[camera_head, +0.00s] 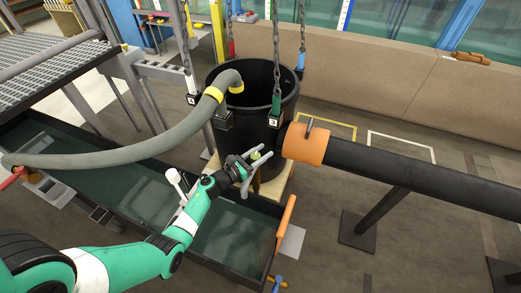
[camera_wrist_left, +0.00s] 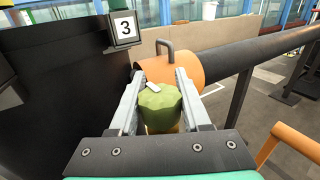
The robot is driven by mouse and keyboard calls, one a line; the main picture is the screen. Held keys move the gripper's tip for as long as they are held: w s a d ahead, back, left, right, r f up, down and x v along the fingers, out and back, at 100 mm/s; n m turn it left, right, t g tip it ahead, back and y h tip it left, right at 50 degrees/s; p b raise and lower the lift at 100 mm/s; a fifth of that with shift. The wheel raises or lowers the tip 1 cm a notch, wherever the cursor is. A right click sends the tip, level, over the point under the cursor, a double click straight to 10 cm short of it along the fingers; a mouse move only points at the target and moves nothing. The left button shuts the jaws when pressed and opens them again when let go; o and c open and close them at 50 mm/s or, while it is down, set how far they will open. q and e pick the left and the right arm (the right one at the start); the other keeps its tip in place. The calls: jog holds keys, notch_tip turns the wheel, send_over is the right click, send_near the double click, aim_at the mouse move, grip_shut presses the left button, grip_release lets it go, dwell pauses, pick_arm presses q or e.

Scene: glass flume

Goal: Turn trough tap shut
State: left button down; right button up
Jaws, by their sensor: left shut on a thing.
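A green ribbed knob (camera_wrist_left: 160,104) with a small white mark on top stands close to the wall of a black tub (camera_head: 268,80). My left gripper (camera_head: 252,168) has its two fingers on either side of the knob and is shut on it. In the head view only a bit of the green knob (camera_head: 256,155) shows between the fingers. A blue fitting (camera_head: 278,283) sits at the near right corner of the dark trough (camera_head: 262,262). My right gripper is not in view.
An orange collar (camera_head: 305,143) and black pipe (camera_head: 420,175) run right from the tub. Chains (camera_head: 276,50) hang around the tub. A grey hose (camera_head: 130,153) arches over the trough. An orange handle (camera_head: 286,222) rises at the trough's right end.

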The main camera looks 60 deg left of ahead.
pick_arm(q)
jog(key=shift+d+m+h, duration=0.1)
jog(key=shift+m+h, duration=0.5)
jog(key=shift+h, duration=0.3)
jog(key=shift+d+t+h, duration=0.1)
jog(key=shift+t+h, duration=0.2)
jog(key=shift+h, duration=0.1)
jog(key=shift+c, duration=1.9)
grip_release()
jog(key=s+d+p, duration=0.1)
jog(key=s+p, duration=0.1)
jog(key=s, duration=0.9)
jog(key=shift+s+d, duration=0.15)
jog(key=shift+s, duration=0.1)
